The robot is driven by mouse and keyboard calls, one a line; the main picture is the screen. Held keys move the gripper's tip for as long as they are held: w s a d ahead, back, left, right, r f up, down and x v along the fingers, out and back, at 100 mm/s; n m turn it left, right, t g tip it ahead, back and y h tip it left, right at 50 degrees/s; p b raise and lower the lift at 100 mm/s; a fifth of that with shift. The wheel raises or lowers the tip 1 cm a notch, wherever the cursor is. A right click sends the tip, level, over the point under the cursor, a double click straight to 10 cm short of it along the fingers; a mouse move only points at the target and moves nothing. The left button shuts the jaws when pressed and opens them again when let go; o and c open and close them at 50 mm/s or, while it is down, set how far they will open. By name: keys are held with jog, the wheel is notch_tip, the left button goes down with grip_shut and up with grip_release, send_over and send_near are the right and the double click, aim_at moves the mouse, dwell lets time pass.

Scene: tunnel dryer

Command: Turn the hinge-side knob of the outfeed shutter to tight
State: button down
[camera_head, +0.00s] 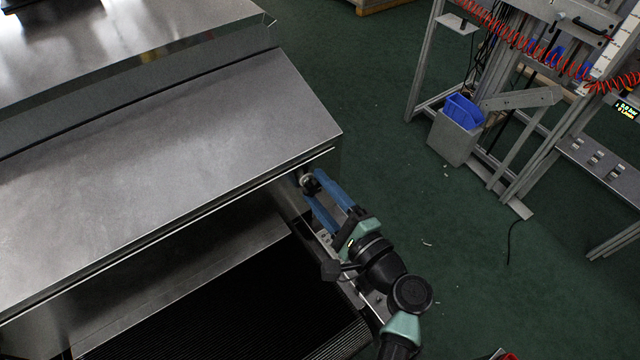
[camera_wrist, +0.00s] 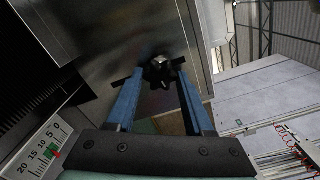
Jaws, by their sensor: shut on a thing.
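The knob (camera_wrist: 160,70) is a dark, lobed knob on the bare metal face of the dryer, in the upper middle of the wrist view. In the head view the knob (camera_head: 308,182) shows small under the front right corner of the metal hood (camera_head: 200,130). My gripper (camera_wrist: 157,78) has blue fingers that reach to either side of the knob and are shut on it. In the head view my gripper (camera_head: 311,186) reaches the knob from the lower right. The knob's pointer or marking, and so its setting, cannot be made out.
A scale with a red-green pointer (camera_wrist: 57,154) stands at the lower left of the wrist view. A dark belt (camera_head: 230,310) lies below the hood. A metal frame (camera_head: 425,60) with a grey bin (camera_head: 452,140) stands on the right. Green floor between is mostly clear.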

jog(key=shift+m, duration=0.7)
jog(key=shift+p, duration=0.35)
jog(key=shift+c, duration=1.5)
grip_release()
jog(key=shift+s, duration=0.1)
jog(key=b+v, duration=0.1)
jog(key=v, duration=1.2)
